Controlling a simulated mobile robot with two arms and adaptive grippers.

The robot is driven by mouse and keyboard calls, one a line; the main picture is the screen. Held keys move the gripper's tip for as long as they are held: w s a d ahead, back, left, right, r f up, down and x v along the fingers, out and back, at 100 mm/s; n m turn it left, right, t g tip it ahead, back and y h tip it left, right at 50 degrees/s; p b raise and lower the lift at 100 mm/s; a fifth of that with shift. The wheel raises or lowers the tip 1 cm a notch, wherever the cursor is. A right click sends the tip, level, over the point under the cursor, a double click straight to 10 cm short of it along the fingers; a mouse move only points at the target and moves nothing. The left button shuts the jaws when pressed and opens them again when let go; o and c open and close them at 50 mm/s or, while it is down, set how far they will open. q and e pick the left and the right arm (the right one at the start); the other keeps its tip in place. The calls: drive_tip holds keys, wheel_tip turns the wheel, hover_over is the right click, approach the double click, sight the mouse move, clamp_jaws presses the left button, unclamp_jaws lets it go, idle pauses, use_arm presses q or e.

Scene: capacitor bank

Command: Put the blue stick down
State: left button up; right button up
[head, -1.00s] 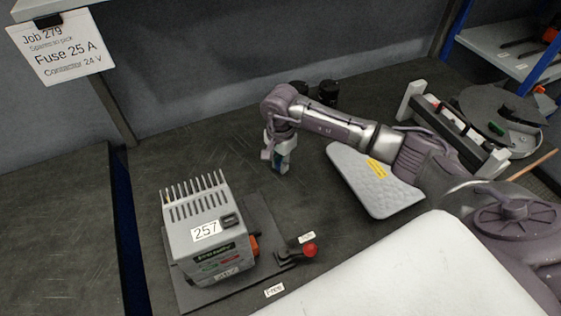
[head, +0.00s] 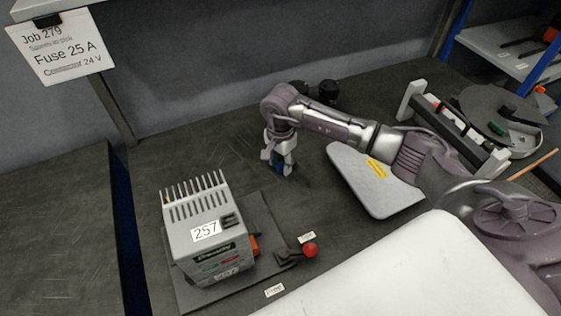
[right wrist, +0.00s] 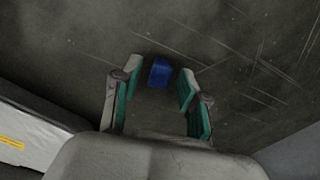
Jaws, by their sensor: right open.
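The blue stick (right wrist: 159,72) shows end-on in the right wrist view, between the two fingers of my right gripper (right wrist: 154,90). Dark gaps show on both sides of it, so the green-padded fingers are apart from it. In the head view my right gripper (head: 279,166) points down low over the dark bench top, behind and right of the grey device. A bit of blue shows between its fingers there, and most of the stick is hidden. My left gripper is not in view.
The grey device (head: 207,235) marked 257 stands on a dark plate with a red-knobbed lever (head: 310,250). A grey pad (head: 372,183) lies under my right arm. A rack (head: 455,127) and a round tray (head: 505,115) stand at right. Bench left of the gripper is clear.

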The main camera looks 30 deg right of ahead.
sight(281, 165)
use_arm(q)
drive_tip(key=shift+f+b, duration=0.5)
drive_tip(key=shift+b, duration=0.55)
use_arm(e)
wheel_tip(281, 165, up, 12)
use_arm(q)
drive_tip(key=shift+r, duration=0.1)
use_arm(e)
drive_tip(key=shift+r, duration=0.2)
